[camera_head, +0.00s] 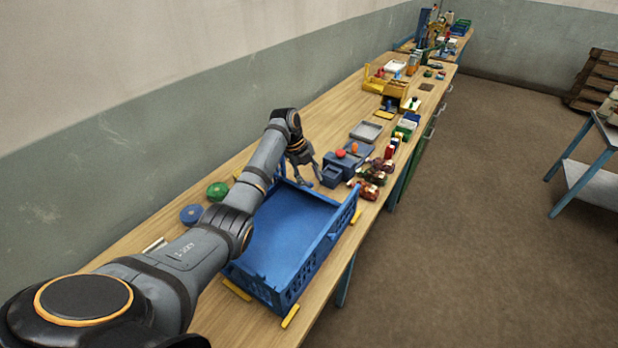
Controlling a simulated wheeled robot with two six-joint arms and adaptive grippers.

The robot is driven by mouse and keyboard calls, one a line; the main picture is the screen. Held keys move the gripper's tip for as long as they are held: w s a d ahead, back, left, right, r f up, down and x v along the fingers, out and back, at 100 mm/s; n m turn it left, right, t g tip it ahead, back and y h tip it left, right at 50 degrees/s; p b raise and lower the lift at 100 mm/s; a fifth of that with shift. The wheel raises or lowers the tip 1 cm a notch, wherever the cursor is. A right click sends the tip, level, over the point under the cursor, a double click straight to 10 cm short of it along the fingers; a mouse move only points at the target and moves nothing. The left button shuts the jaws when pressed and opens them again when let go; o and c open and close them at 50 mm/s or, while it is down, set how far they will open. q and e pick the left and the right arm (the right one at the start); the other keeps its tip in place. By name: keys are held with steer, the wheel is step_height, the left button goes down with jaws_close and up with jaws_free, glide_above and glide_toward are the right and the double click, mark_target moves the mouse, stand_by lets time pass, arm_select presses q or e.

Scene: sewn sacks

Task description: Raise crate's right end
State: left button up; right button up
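The blue crate (308,268) stands on the wooden workbench (290,333) and looks empty. It appears to sit flat, with yellow strips by its corners. My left arm reaches over the crate's left side and hides part of it. My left gripper (308,179) is at the crate's far end, pointing down, with its fingers spread apart. Nothing shows between the fingers. I cannot tell whether a finger touches the far rim. My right gripper is not in view.
A grey tray (366,131) lies farther back.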

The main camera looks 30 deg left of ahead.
arm_select(q)
steer(key=shift+d+f, duration=0.1)
steer(key=shift+f, duration=0.1)
steer(key=shift+w+r, duration=0.25)
steer(key=shift+r, duration=0.2)
steer(key=w+a+r, duration=0.2)
steer(key=w+r, duration=0.3)
steer(key=r, duration=0.4)
steer(key=shift+w+a+r+p, duration=0.3)
steer(key=shift+p, duration=0.05)
steer(key=v, duration=1.2)
steer(key=shift+p, duration=0.35)
